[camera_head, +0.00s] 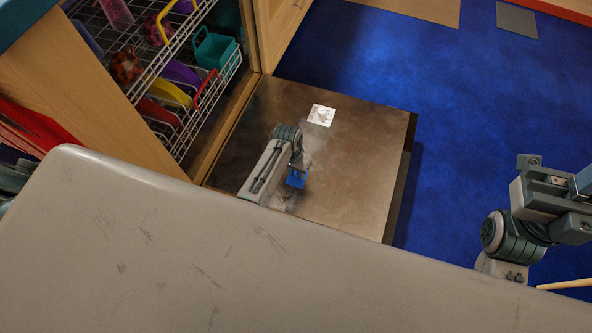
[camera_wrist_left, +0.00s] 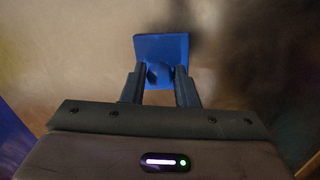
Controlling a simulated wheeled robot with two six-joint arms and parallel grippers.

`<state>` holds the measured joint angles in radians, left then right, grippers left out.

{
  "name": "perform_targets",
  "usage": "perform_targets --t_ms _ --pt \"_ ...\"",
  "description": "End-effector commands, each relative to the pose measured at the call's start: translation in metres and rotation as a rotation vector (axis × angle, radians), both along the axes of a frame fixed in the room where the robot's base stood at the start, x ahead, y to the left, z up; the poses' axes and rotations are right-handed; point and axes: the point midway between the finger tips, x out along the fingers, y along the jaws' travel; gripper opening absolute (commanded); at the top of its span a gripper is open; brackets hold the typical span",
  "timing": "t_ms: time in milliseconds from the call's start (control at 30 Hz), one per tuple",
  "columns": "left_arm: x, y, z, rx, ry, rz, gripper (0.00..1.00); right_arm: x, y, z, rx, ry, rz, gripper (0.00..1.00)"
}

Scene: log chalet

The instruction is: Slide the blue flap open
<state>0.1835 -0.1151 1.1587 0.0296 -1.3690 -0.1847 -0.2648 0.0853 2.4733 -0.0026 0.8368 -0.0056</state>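The blue flap (camera_head: 296,179) is a small flat blue plate on a brown metallic panel (camera_head: 345,180), which lies flat like a lowered appliance door. In the left wrist view the flap (camera_wrist_left: 162,45) has a darker blue knob (camera_wrist_left: 159,74) on it. My left gripper (camera_wrist_left: 160,72) has its two fingers close on either side of this knob and looks shut on it. In the head view my left gripper (camera_head: 300,170) is over the panel, and its wrist partly covers the flap. My right arm (camera_head: 535,215) is at the right edge; its fingertips are not visible.
Wire racks (camera_head: 170,75) with colourful dishes stand at the upper left beside the panel. A white square with a pale lump (camera_head: 321,115) is on the panel beyond my left gripper. Blue carpet (camera_head: 470,110) is free to the right. A wooden panel (camera_head: 95,85) stands left.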

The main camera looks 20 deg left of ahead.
Motion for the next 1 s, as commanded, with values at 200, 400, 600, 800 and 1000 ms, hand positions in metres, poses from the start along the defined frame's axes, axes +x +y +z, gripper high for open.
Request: perform_targets --t_ms 200,400,600,800,1000 --pt "0.001 0.000 0.000 0.000 0.000 0.000 0.00 0.000 0.000 0.000 0.000 0.000 0.000 0.00" --pt "0.029 -0.001 0.000 0.000 0.000 -0.001 0.00 0.000 0.000 -0.001 0.000 0.001 0.000 0.00" --pt "0.060 -0.002 -0.001 0.000 0.000 -0.001 0.00 0.001 0.000 -0.006 0.002 -0.003 0.000 0.00" --pt "0.068 -0.002 -0.001 -0.001 0.001 0.000 0.00 0.000 0.000 -0.001 0.008 -0.024 -0.001 0.00" --pt "0.068 -0.002 0.000 -0.001 0.001 0.000 0.00 0.000 -0.001 -0.001 0.010 -0.023 -0.001 0.00"
